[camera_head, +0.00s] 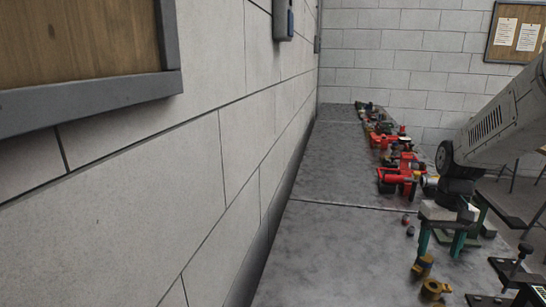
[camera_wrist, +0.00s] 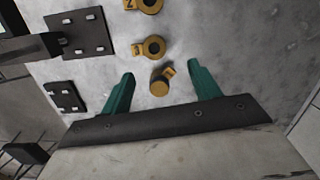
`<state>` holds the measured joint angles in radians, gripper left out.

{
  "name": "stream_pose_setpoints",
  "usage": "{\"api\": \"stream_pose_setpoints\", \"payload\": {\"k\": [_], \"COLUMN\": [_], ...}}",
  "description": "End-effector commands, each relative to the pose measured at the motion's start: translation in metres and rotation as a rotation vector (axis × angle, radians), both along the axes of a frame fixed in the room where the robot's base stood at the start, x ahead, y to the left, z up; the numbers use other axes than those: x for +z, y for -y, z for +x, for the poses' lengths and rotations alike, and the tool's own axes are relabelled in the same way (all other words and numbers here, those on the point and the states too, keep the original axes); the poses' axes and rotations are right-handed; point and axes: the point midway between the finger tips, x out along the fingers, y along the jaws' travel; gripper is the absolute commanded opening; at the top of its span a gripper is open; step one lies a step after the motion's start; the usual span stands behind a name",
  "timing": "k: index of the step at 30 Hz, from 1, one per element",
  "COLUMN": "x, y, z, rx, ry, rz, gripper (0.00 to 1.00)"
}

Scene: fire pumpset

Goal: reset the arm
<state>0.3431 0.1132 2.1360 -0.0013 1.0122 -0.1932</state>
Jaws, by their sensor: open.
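My arm (camera_head: 505,120) reaches in from the right side of the head view, over the grey worktop. My gripper (camera_head: 440,243) points down with its two green fingers apart. The gripper also shows in the wrist view (camera_wrist: 160,72), with nothing held between its fingers. A yellow-brown round piece (camera_wrist: 160,84) appears between the fingers in the wrist view. Whether it touches either finger cannot be told, but gaps show on both sides. Two yellow ring-shaped tags (camera_wrist: 152,47) lie in a line beyond it.
The grey worktop (camera_head: 335,250) runs back along a block wall (camera_head: 240,130) on the left. Red valve-like fittings (camera_head: 400,172) and several other parts crowd its far right side. Dark plates (camera_wrist: 82,32) lie near the worktop edge. The worktop's left half is clear.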

Motion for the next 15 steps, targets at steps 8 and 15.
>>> {"api": "stream_pose_setpoints", "payload": {"k": [8, 15], "x": [0.051, 0.077], "y": [-0.066, -0.113], "z": [-0.090, -0.169], "rx": [-0.012, 0.032], "ry": [-0.002, 0.061], "rz": [-0.014, -0.033], "gripper": [0.62, 0.62]}}
